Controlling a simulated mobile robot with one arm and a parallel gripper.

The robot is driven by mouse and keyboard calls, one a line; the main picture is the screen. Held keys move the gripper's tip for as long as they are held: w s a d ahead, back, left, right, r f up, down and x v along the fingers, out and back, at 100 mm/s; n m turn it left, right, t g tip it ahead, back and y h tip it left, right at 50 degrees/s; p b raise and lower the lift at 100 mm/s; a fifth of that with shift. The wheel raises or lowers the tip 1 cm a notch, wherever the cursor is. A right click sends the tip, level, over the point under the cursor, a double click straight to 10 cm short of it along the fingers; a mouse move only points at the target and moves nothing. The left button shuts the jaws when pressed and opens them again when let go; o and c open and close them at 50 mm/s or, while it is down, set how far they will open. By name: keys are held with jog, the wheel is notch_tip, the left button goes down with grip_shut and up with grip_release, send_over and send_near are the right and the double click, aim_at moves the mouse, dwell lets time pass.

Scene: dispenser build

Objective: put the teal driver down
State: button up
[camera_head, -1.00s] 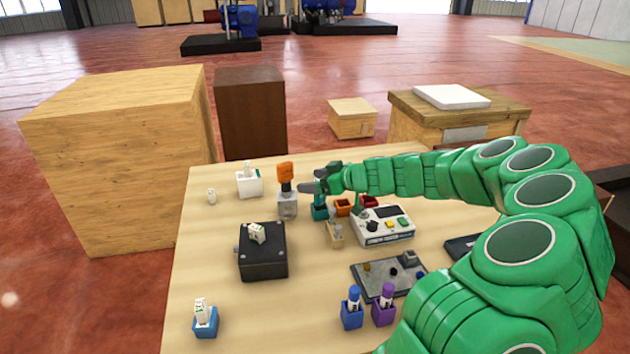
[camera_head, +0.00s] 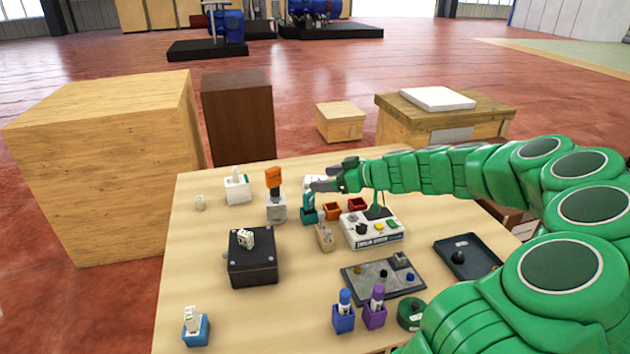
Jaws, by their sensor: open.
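The teal driver (camera_head: 308,208) stands on the table behind the orange and red bins, with its upper part partly hidden by my gripper. My gripper (camera_head: 324,185) is open, just above and to the right of the teal driver. I cannot tell whether a finger still touches it. An orange-topped driver (camera_head: 273,178) stands upright in a grey holder (camera_head: 276,210) just to the left.
An orange bin (camera_head: 332,211), a red bin (camera_head: 357,204) and a white device with buttons (camera_head: 372,230) are close to the right. A black box (camera_head: 252,263) stands in front on the left. The table's left front is mostly clear.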

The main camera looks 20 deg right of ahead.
jog(key=shift+v, duration=1.95)
